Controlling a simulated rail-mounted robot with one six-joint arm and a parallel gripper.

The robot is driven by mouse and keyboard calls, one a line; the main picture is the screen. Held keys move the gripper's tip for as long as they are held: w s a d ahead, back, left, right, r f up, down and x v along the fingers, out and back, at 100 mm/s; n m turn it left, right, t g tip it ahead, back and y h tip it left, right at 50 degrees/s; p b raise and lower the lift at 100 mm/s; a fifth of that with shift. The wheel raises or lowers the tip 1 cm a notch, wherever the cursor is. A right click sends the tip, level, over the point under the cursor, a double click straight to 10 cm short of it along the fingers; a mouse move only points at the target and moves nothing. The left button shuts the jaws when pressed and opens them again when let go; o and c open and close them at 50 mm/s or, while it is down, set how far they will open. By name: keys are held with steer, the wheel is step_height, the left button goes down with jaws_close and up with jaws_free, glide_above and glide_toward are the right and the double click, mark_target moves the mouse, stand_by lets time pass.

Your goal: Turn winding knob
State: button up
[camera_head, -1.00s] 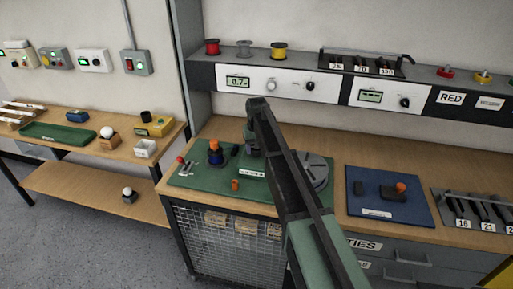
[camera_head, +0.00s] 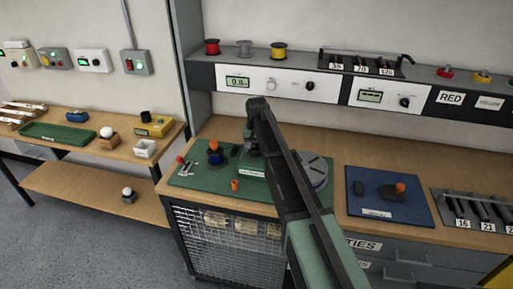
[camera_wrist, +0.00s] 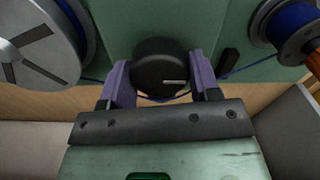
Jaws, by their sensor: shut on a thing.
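The winding knob (camera_wrist: 158,58) is round and black with a pale line on its face. In the wrist view it sits on a green panel (camera_wrist: 225,20). My gripper (camera_wrist: 160,76) is shut on the knob, with one purple-grey finger on each side of it. The pale line points roughly to the right. In the head view my arm hides most of the winder, which stands on a green mat (camera_head: 190,181), and the knob cannot be made out there.
A slotted grey disc (camera_wrist: 35,48) is left of the knob. A blue-wound spool (camera_wrist: 295,25) and a small black block (camera_wrist: 229,61) are right of it. A display (camera_head: 237,82) on the shelf panel appears to read 0.8. A blue mat (camera_head: 365,205) lies right of my arm.

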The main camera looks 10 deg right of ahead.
mark_target(257, 146)
steer(key=o, duration=0.9)
steer(key=shift+r, duration=0.1)
step_height(257, 146, up, 10)
steer(key=p, duration=1)
steer(key=shift+r+p, duration=0.25)
steer(key=shift+p, duration=0.15)
steer(key=s+n, duration=0.1)
steer(key=s, duration=1)
steer(key=s+f+n+b, duration=0.1)
steer(key=s, duration=1)
steer(key=s+n, duration=0.1)
steer(key=s, duration=1)
steer(key=shift+s+f, duration=0.2)
steer(key=shift+s, duration=0.15)
